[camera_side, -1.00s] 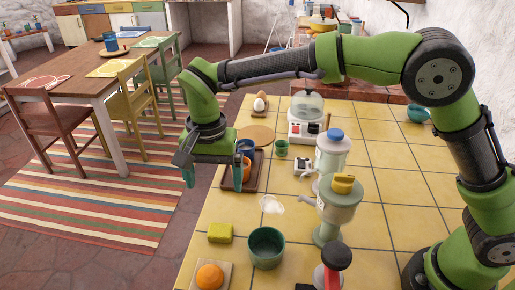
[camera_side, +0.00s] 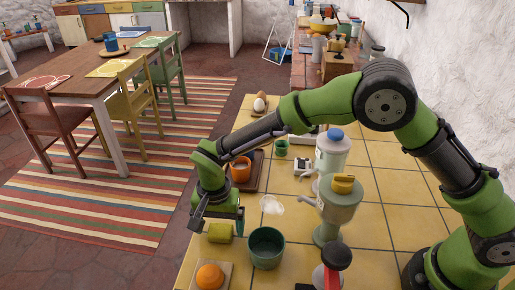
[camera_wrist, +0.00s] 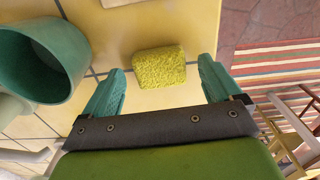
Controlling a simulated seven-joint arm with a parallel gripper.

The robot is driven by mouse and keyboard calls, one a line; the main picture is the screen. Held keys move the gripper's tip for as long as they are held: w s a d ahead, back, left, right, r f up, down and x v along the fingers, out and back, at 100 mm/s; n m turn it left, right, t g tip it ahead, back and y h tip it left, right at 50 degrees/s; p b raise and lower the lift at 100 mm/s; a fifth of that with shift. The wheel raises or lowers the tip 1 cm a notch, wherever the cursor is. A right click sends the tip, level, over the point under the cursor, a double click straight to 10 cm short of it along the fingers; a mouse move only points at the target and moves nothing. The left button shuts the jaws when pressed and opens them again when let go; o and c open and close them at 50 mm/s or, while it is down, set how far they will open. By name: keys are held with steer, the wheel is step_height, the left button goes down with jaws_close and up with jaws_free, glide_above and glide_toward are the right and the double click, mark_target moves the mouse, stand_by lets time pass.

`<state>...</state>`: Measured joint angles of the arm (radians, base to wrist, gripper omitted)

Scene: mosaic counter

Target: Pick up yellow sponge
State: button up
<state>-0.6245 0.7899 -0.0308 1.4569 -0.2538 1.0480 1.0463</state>
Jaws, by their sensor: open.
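The yellow sponge (camera_side: 220,233) lies on the yellow tiled counter (camera_side: 385,232) near its left edge, just left of a green pot. In the wrist view the sponge (camera_wrist: 159,67) lies ahead of and roughly between my two green fingertips. My gripper (camera_side: 218,219) is low over the counter beside the sponge in the side view. In the wrist view my gripper (camera_wrist: 161,85) is open, with nothing between its fingers. The sponge's upper part is partly covered by my gripper in the side view.
A green pot (camera_side: 266,248) stands close right of the sponge; it also shows in the wrist view (camera_wrist: 45,62). An orange on a board (camera_side: 209,276) is in front. An orange mug (camera_side: 240,170) stands on a brown tray behind. A white spill (camera_side: 271,204) marks the counter.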

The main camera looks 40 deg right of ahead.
mark_target(220, 230)
steer(key=shift+f, duration=0.2)
steer(key=c, duration=1.1)
steer(key=shift+r, duration=0.15)
step_height(220, 230, up, 10)
steer(key=shift+f, duration=0.1)
